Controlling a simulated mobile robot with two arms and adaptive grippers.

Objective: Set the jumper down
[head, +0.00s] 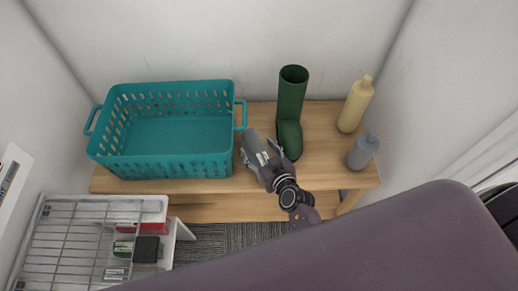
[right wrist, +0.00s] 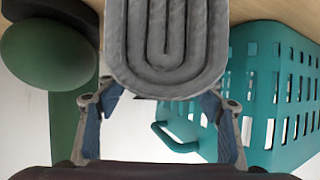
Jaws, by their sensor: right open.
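The jumper (head: 254,150) is a grey folded roll lying on the wooden bench (head: 320,172), between the teal basket and the green boot. In the right wrist view the jumper (right wrist: 165,45) shows its spiral folds close up. My right gripper (head: 270,158) is open just beside the jumper, on its right in the head view. In the right wrist view the blue fingertips of the gripper (right wrist: 160,100) stand apart at either side of the jumper's near end. I cannot tell whether they touch it. My left gripper is not in view.
The teal basket (head: 165,167) looks empty and stands on the bench's left. A green boot (head: 290,105) stands right behind my gripper. A yellow bottle (head: 355,105) and a grey bottle (head: 362,152) are at the right end. A wire rack (head: 70,240) stands lower left.

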